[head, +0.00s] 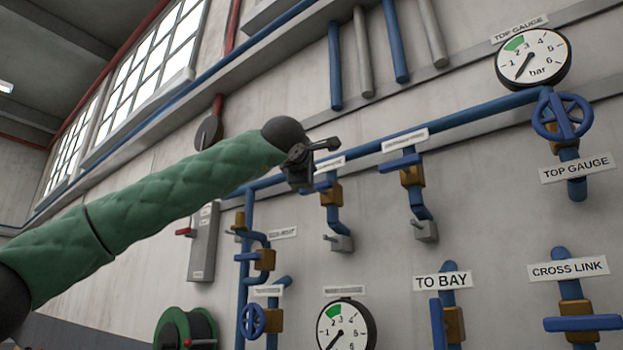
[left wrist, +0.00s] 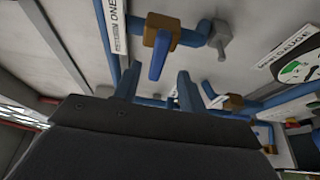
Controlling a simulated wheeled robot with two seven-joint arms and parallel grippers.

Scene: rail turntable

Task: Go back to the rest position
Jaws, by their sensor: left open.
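My left arm in its green sleeve reaches in from the left in the head view, raised before the pipe wall. My left gripper (head: 328,146) is open at its end, near the upper row of small valves. In the left wrist view the two fingers of the left gripper (left wrist: 157,82) stand apart with nothing held between them. A blue valve lever (left wrist: 158,55) on a brass body shows beyond and between the fingertips; I cannot tell how far off it is. My right gripper is not in view.
Blue pipes cover the wall, with a top gauge (head: 533,56), a blue handwheel (head: 562,116), a lower gauge (head: 346,328), a TO BAY lever (head: 438,324) and a CROSS LINK lever (head: 582,323). A grey box (head: 203,245) and a hose reel (head: 187,330) are below my arm.

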